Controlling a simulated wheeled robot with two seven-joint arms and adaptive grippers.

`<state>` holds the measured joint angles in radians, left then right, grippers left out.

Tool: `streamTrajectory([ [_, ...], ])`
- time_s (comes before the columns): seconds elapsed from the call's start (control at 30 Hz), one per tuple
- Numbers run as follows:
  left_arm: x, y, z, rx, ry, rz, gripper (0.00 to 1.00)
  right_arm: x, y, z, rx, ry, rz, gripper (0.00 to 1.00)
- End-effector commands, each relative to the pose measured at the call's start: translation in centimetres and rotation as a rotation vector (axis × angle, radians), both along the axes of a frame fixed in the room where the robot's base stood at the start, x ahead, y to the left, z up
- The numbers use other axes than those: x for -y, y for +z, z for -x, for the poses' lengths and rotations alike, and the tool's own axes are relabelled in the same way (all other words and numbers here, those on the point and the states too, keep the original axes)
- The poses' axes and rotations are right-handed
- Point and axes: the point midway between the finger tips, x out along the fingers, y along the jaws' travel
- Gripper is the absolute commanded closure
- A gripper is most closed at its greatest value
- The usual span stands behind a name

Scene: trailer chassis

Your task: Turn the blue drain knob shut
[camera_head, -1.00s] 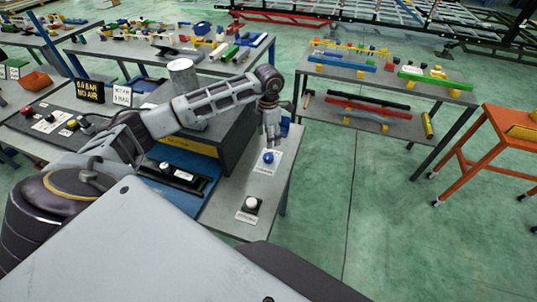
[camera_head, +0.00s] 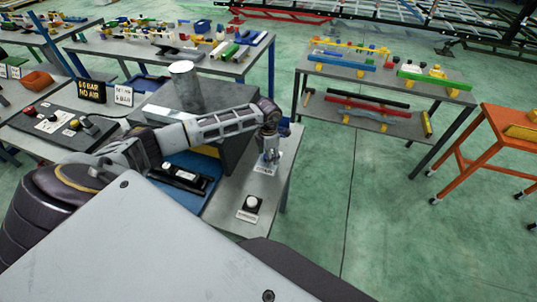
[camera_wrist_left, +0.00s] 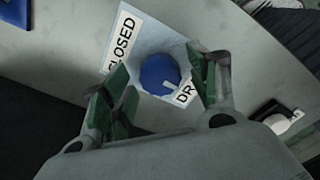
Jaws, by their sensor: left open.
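The blue drain knob (camera_wrist_left: 160,75) sits on a white label plate (camera_wrist_left: 128,47) on the grey bench, between the fingers of my left gripper (camera_wrist_left: 165,95) in the wrist view. The label reads "CLOSED" on one side and "DR..." on the other, the rest hidden by a finger. A white pointer mark on the knob faces the "DR" side. My left gripper (camera_head: 268,160) is open, pointing down over the knob, with green-padded fingers on either side. Whether the fingers touch it I cannot tell. In the head view the gripper mostly hides the knob. My right gripper is not in view.
A white knob on a black base (camera_head: 250,204) stands nearer on the same bench (camera_head: 228,205). A blue tray (camera_head: 205,168) with a black device lies to the left, beside a dark box with a metal cylinder (camera_head: 184,82).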

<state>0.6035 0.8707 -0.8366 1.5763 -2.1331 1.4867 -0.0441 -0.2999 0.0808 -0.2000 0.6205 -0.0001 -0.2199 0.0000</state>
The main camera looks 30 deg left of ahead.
Motion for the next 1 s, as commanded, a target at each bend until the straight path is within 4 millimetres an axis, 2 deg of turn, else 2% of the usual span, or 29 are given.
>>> streamTrajectory([
  [0.27, 0.02, -0.13, 0.01, 0.0, 0.0, 0.0, 0.4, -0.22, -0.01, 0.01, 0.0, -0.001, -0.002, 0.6],
  [0.37, 0.01, -0.13, 0.01, 0.0, 0.0, 0.0, 0.5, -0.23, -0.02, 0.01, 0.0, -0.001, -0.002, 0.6],
  [0.63, 0.01, -0.11, 0.01, 0.0, 0.0, 0.0, 0.85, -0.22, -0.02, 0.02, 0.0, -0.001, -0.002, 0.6],
  [1.0, -0.02, -0.11, -0.01, 0.0, 0.031, 0.0, 0.87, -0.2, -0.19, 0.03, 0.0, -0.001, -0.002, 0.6],
])
